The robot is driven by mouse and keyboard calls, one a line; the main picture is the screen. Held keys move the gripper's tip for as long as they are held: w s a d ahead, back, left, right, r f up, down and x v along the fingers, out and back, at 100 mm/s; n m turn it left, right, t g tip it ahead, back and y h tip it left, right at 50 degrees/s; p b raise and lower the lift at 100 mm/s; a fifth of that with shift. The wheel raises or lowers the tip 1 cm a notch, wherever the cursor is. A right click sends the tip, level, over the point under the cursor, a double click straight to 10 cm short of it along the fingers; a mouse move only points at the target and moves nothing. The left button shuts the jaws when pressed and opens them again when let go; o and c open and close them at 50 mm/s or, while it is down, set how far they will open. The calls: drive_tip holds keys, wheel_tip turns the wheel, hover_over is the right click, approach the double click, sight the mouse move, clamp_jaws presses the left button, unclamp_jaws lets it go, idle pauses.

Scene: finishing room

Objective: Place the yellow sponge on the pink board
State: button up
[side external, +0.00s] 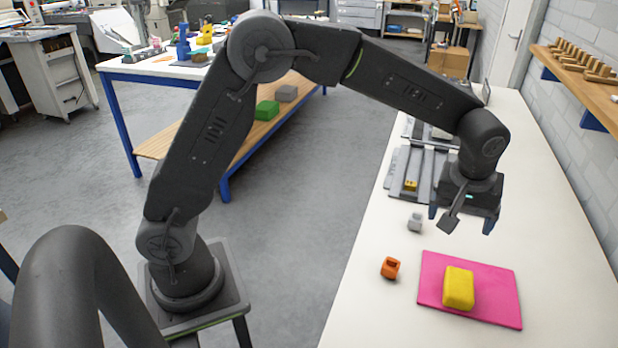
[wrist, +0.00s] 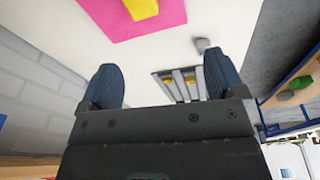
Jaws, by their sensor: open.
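The yellow sponge (side external: 459,288) lies on the pink board (side external: 502,297), left of the board's middle in the side view. The pink board lies flat on the white bench top. In the wrist view the sponge (wrist: 141,8) and the board (wrist: 95,20) are cut off by the top edge. My gripper (side external: 461,228) is open and empty. It hangs above the bench, behind the board and apart from the sponge. In the wrist view its two fingers (wrist: 163,85) stand wide apart with nothing between them.
An orange block (side external: 390,268) lies left of the board, and a small grey block (side external: 415,222) lies behind it. A grey slotted fixture (side external: 400,180) with a small yellow piece (side external: 410,185) stands farther back. The bench right of the board is clear, up to the wall.

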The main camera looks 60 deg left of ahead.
drive_tip(key=s+a+r+m+t, duration=0.1)
drive_tip(key=s+a+r+m, duration=0.3)
drive_tip(key=s, duration=0.5)
drive_tip(key=s+a+r+m+t, duration=0.1)
drive_tip(key=s+a+r+t, duration=0.1)
drive_tip(key=s+a+r, duration=0.65)
drive_tip(key=s+d+f+m, duration=0.1)
drive_tip(key=s+f, duration=0.3)
drive_tip(key=s, duration=0.5)
drive_tip(key=shift+m+t+h, duration=0.3)
drive_tip(key=shift+m+t, duration=0.1)
drive_tip(key=shift+m, duration=0.3)
